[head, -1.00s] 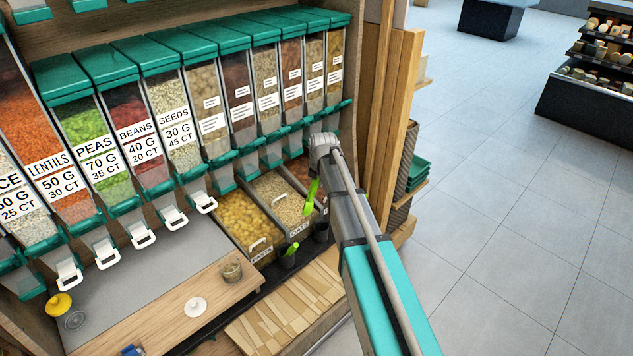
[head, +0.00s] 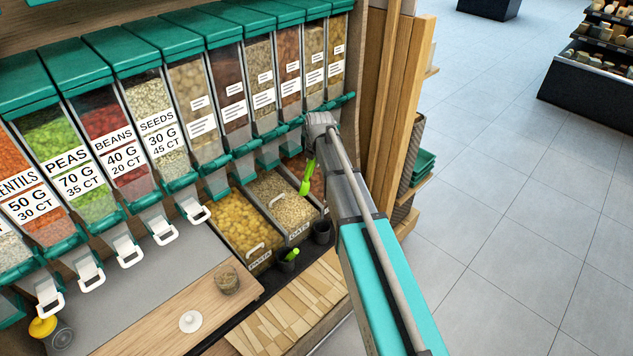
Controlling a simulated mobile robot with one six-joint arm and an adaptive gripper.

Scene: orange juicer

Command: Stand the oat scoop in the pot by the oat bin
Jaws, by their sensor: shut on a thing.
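A bright green scoop (head: 308,178) hangs from my gripper (head: 312,154) with its lower end pointing down, above the oat bin. The jaws are shut on its upper part, mostly hidden by my wrist and arm. The oat bin (head: 299,231) is a clear, open-topped bin of pale flakes with an "OATS" label and a white handle. A small dark pot (head: 321,232) stands at its front right corner, beside my arm; no scoop shows in it. The scoop is above and behind this pot, apart from it.
A second dark pot (head: 287,264) holds another green scoop (head: 292,254) in front of the yellow pasta bin (head: 250,228). Teal-lidded dispensers (head: 180,100) stand close behind and left. A wooden side post (head: 384,110) is at right. A slatted wooden board (head: 290,310) lies in front, clear.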

